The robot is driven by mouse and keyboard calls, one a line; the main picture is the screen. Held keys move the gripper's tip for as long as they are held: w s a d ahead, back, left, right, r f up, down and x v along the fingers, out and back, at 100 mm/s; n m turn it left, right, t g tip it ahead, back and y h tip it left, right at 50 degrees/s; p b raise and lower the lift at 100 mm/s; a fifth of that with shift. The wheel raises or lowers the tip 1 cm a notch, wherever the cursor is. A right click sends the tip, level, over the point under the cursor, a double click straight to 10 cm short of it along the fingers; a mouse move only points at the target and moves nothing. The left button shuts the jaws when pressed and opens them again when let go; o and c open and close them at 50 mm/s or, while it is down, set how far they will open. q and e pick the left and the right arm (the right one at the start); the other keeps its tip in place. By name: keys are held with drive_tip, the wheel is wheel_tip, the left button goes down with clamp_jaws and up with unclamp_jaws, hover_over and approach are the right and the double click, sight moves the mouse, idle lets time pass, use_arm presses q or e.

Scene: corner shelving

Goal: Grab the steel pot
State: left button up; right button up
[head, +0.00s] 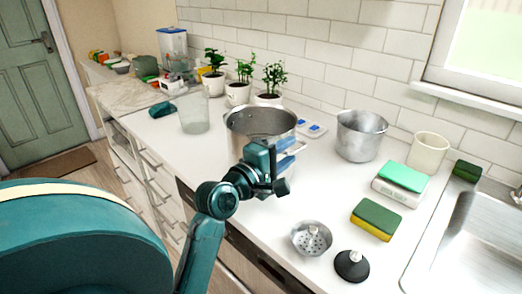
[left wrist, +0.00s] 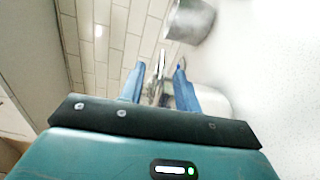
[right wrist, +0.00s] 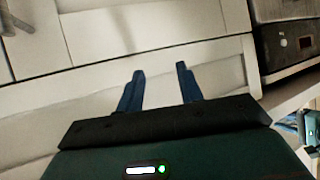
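The large steel pot (head: 262,121) stands open-topped on the white counter, behind my left arm. My left gripper (head: 292,153) is at its front right side, its blue fingers pointing right. In the left wrist view, my left gripper (left wrist: 158,80) has its fingers apart. A thin grey shape shows between them, and a pale rounded surface (left wrist: 214,101) lies beyond the right finger; I cannot tell contact. A second, smaller steel pot (head: 362,137) stands farther right; a metal pot (left wrist: 188,19) shows at that view's top. My right gripper (right wrist: 160,87) is open and empty, facing light cabinet fronts.
A glass container (head: 194,113) stands left of the large pot, potted plants (head: 238,92) behind. A strainer (head: 311,238), black-based knob (head: 352,266), sponge (head: 376,219), scale (head: 399,188) and cream cup (head: 428,151) stand to the right, before the sink (head: 459,252).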

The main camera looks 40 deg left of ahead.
use_arm(q)
drive_tip(key=shift+w, duration=1.05)
clamp_jaws()
idle(0.5)
drive_tip(key=shift+r, duration=0.2)
